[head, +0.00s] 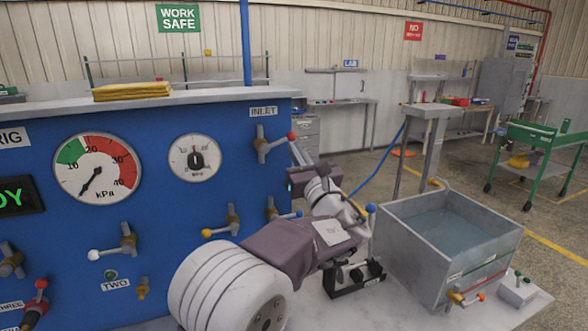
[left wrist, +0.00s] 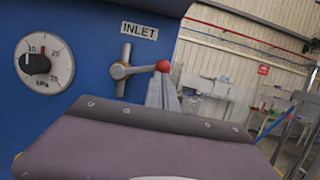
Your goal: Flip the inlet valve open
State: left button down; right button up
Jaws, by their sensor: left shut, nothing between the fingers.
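The inlet valve (head: 262,146) is a brass body on the blue panel under the INLET label (head: 263,112). Its lever points right and slightly up, ending in a red ball (head: 291,136). In the left wrist view the valve (left wrist: 122,70) and red ball (left wrist: 162,66) show clearly, the lever nearly level. My left gripper (head: 299,152) is shut and empty, its fingertips just right of and below the red ball. In the left wrist view the fingers (left wrist: 163,92) overlap the ball's lower side; I cannot tell if they touch. My right gripper is not in view.
A large pressure gauge (head: 97,167) and a smaller dial (head: 195,158) sit left of the valve. Other valves with a white knob (head: 93,255) and a yellow knob (head: 206,233) are below. A water tank (head: 450,235) stands on the bench at right.

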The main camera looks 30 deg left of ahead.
aim_at(293, 137)
pick_arm(q)
jog(key=r+n+g, duration=0.1)
jog(key=n, duration=0.2)
jog(key=r+n+g+y+b, duration=0.1)
jog(key=n, duration=0.1)
jog(key=r+n+g+b, duration=0.1)
jog(key=n, duration=0.2)
jog(key=shift+s+a+r+n+y, duration=0.25)
jog(key=shift+s+r+n+y, duration=0.05)
jog(key=shift+s+r, duration=0.05)
jog(key=shift+s+a+r+n+g, duration=0.4)
jog(key=shift+s+r+n+g, duration=0.1)
jog(key=shift+n, duration=1)
jog(key=shift+s+a+r+n+g, duration=0.35)
jog(key=shift+r+n+g, duration=0.15)
jog(key=shift+n, duration=1)
jog(key=shift+s+a+r+n+g, duration=0.4)
jog(key=shift+s+r+n+g, duration=0.1)
jog(key=shift+n, duration=1)
